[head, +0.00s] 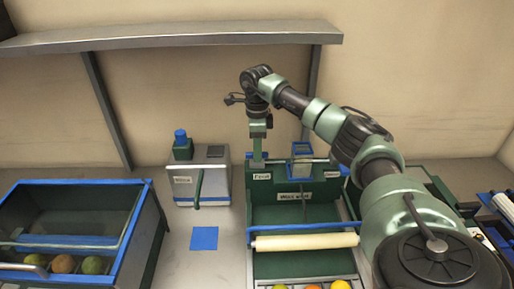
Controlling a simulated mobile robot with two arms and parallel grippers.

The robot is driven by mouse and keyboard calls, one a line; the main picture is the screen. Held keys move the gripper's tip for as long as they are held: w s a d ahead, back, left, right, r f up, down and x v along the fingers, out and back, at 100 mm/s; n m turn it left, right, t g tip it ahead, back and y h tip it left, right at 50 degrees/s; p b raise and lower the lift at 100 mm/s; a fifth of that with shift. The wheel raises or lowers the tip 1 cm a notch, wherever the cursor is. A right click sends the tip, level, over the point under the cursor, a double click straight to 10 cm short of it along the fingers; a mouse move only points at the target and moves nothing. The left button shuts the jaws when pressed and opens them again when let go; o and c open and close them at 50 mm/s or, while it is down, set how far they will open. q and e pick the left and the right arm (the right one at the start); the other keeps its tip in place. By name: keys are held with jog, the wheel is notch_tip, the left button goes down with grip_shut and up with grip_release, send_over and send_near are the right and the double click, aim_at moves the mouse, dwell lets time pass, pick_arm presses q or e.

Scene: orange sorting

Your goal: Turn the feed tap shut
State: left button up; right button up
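My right arm reaches in from the lower right, and its gripper (258,160) points down at the back left of the green sorting machine (285,215). The gripper is just above a small white label (262,176) that seems to read "Feed". The feed tap cannot be made out; the gripper may be covering it. The fingers show nearly edge-on and look like one narrow piece, so I cannot tell whether they are open, shut or holding something. My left gripper is not in view.
A blue-framed part (302,150) stands right of the gripper on the machine's back edge. A grey box (214,181) with a green lever stands to the left. A blue-rimmed bin (82,182) holds fruit. A grey shelf (180,36) hangs above. A pale roller (305,242) crosses the machine.

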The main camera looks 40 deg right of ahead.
jog(key=shift+f, duration=0.25)
jog(key=shift+c, duration=0.3)
grip_shut()
